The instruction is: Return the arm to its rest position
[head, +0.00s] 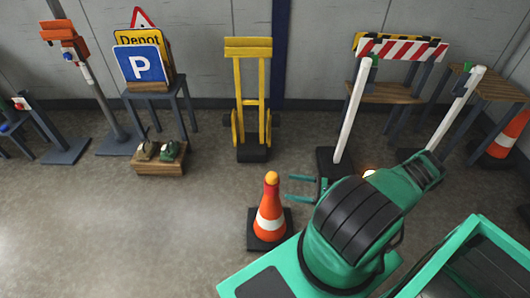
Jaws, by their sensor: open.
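My gripper (301,187) shows in the head view at the lower middle, its two thin teal fingers pointing left. The fingers are apart with nothing between them. They are just right of an orange and white traffic cone (270,213) in the picture. I cannot tell whether they touch it. My green arm is bent over to the right, with its thick black-banded part in front, and it hides part of the gripper's base.
A yellow hand truck (251,97) stands at the back wall. Left are a stand with a blue P sign (141,63) and a low wooden box (159,165). Right are white posts (352,110), a striped barrier board (402,49) and another cone (509,133).

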